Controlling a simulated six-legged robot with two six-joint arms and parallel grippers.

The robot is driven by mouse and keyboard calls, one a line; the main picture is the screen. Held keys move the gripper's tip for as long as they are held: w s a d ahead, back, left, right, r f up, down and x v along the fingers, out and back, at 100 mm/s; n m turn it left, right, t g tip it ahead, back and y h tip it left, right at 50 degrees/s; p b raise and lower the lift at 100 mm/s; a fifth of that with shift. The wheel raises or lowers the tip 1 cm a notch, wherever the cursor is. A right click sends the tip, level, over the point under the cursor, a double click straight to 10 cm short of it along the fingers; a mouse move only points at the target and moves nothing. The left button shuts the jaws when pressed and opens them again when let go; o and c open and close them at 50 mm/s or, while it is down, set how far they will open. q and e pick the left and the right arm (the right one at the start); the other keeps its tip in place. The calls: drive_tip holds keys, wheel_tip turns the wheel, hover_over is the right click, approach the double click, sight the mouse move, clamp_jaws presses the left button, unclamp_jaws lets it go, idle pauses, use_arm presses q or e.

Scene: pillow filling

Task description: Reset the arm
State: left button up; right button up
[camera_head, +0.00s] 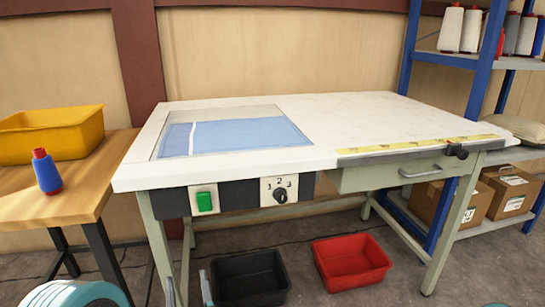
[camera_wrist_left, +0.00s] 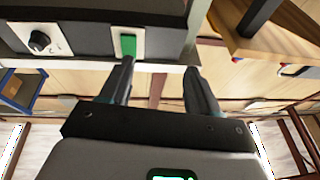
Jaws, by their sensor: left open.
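My left gripper (camera_head: 188,290) shows at the bottom edge of the head view as two grey fingers, apart and empty. It is in front of and below the work table's control panel. In the left wrist view the open fingers (camera_wrist_left: 158,68) point toward the panel, and one fingertip overlaps the green button (camera_wrist_left: 128,45) in the picture; I cannot tell if it touches. The green button (camera_head: 204,201) is unobstructed in the head view, beside a rotary knob (camera_head: 280,196).
The white work table (camera_head: 340,115) has a window over blue material (camera_head: 235,136). A black bin (camera_head: 249,277) and a red bin (camera_head: 350,262) stand on the floor beneath.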

use_arm(q)
drive_tip(key=a+f+g+h, duration=0.3)
drive_tip(key=a+f+g, duration=0.1)
drive_tip(key=f, duration=0.9)
drive_tip(key=s+d+f+m+g+h, duration=0.1)
drive_tip(key=s+f+g+h, duration=0.15)
drive_tip(key=f, duration=0.35)
drive_tip(key=s+d+f+g+h, duration=0.1)
drive_tip(key=s+f+g, duration=0.15)
drive_tip(key=f, duration=0.35)
drive_tip(key=s+d+f+g+h, duration=0.3)
drive_tip(key=s+d+f+g, duration=0.15)
drive_tip(key=s, duration=0.35)
drive_tip(key=s+d+f+g+h, duration=0.2)
drive_tip(key=s+d+f+g, duration=0.25)
drive_tip(key=s, duration=0.25)
wheel_tip(320, 180, up, 34)
drive_tip(key=s+g+p, duration=0.1)
drive_tip(key=s+p, duration=0.1)
drive_tip(key=p, duration=3.1)
drive_tip(key=shift+d+f+m+g, duration=0.2)
drive_tip(key=shift+d+m+g, duration=0.1)
drive_tip(key=shift+d+m, duration=0.1)
use_arm(e)
wheel_tip(320, 180, up, 33)
drive_tip(key=s+a, duration=0.1)
drive_tip(key=shift+s+f+n+g, duration=0.15)
drive_tip(key=shift+n+g, duration=0.15)
